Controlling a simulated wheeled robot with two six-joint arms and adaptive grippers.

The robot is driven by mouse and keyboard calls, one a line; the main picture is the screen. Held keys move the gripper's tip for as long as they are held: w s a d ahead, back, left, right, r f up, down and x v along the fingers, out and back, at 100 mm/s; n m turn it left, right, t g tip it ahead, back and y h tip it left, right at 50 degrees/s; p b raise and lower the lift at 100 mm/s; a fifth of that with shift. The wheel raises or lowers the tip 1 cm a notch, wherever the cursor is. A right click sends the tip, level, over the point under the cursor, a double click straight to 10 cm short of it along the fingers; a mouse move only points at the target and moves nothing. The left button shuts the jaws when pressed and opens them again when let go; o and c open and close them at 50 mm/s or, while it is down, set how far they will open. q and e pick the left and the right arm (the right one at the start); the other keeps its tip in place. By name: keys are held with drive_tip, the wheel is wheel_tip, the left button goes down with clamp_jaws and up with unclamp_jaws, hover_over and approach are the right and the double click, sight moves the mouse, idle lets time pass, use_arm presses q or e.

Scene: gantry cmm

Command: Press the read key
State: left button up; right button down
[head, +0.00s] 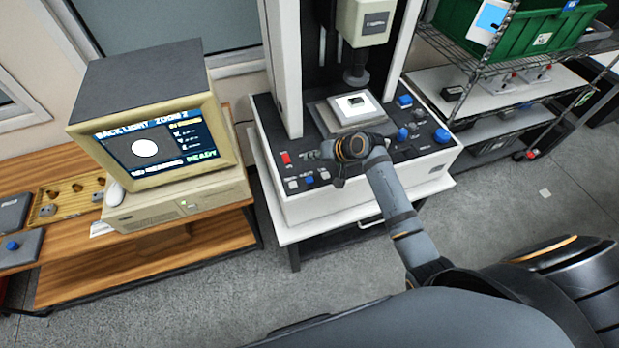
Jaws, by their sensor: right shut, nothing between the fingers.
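The measuring machine (320,205) has a dark control deck along its front. My wrist hides part of the deck's middle. My left gripper is out of view.
A monitor (160,135) at left shows a white disc and text ending in "READY". A white plate (355,106) lies on the stage under the machine's head (365,22). Blue knobs (442,135) sit at the deck's right. A wire shelf with a green bin (530,35) stands at right.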

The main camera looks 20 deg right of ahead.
drive_tip(key=b, duration=0.8)
hover_over(312, 181)
wheel_tip(312, 181, down, 8)
drive_tip(key=shift+w+f, duration=0.1)
drive_tip(key=shift+w, duration=0.05)
drive_tip(key=shift+f, duration=0.4)
idle(0.7)
drive_tip(key=shift+f, duration=0.4)
drive_tip(key=shift+f+b, duration=0.3)
drive_tip(key=shift+f, duration=0.1)
idle(0.5)
drive_tip(key=shift+r, duration=0.15)
drive_tip(key=shift+r+p, duration=0.7)
drive_tip(key=shift+p, duration=0.25)
